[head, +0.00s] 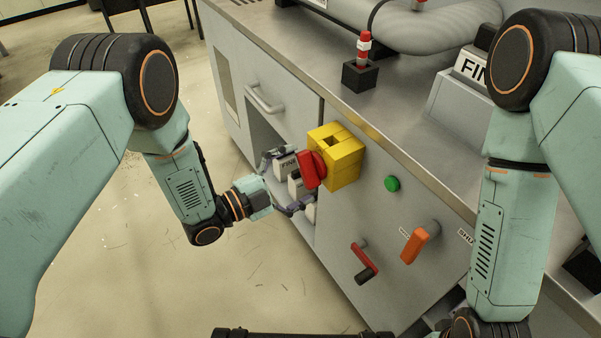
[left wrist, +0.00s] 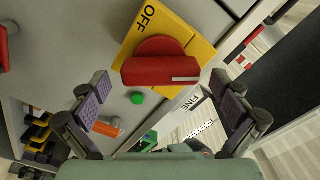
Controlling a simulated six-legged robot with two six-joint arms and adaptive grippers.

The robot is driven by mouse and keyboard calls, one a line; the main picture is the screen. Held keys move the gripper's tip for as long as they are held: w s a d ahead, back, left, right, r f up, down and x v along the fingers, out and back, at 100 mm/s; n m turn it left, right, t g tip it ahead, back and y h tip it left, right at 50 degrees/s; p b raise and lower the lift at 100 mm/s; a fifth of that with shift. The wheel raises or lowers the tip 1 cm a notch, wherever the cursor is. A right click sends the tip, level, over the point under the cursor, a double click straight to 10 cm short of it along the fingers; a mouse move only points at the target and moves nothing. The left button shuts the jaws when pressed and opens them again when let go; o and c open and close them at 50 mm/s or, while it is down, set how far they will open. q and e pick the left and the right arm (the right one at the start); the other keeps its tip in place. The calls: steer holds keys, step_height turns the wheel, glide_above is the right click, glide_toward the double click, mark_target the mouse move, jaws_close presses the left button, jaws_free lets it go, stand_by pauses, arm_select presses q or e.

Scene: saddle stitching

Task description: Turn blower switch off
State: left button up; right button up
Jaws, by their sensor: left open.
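A red rotary switch handle (head: 311,169) sits on a yellow box (head: 342,151) on the front of the grey cabinet. In the left wrist view the red handle (left wrist: 160,67) lies nearly level, with a white mark at its right end. The yellow plate (left wrist: 188,27) shows the word OFF at its upper left, away from the marked end. My left gripper (head: 287,181) is open in front of the switch. In the left wrist view its fingers (left wrist: 160,90) are spread to either side, below the handle, with nothing between them. My right gripper is out of view.
A green button (head: 392,184), an orange handle (head: 415,245) and a red lever (head: 364,259) are on the same cabinet front. An open compartment with labelled boxes is left of the switch. A metal counter edge (head: 390,146) runs above.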

arm_select(q)
steer(key=shift+d, duration=0.15)
steer(key=shift+w, duration=0.2)
steer(key=shift+f, duration=0.1)
steer(key=shift+c, duration=0.5)
steer(key=shift+s, duration=0.15)
steer(key=c, duration=1)
